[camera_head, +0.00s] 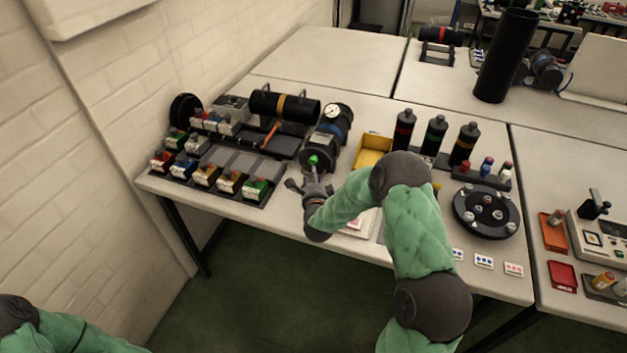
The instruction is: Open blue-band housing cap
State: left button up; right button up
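The blue-band housing (342,118) is a dark cylinder lying on the table near the middle of the head view. It has a blue band, a round white gauge (332,111) on top and a bright green part (314,160) on its near end. My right gripper (313,174) is just in front of that near end, beside the green part. Whether it touches the green part is unclear, and its fingers are too small to read. My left arm shows only at the bottom left corner, with its gripper out of view.
A yellow-band cylinder (284,106) rests on a stand to the left. Small boxes with coloured fronts (205,175) fill a rack at the left. A yellow bin (371,150), several dark bottles (434,134) and a round black tray (459,214) stand to the right. The back table (335,55) has free room.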

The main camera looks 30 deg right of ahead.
jog(key=shift+c, duration=0.2)
grip_shut()
jog(key=shift+s, duration=0.1)
jog(key=s+a, duration=0.3)
jog(key=a, duration=0.1)
jog(key=s+a+b, duration=0.1)
jog(key=s+a, duration=0.6)
jog(key=a, duration=0.1)
jog(key=shift+s+a+f, duration=0.1)
jog(key=shift+s+a, duration=0.1)
jog(key=shift+s, duration=0.05)
jog(key=shift+o, duration=0.2)
grip_release()
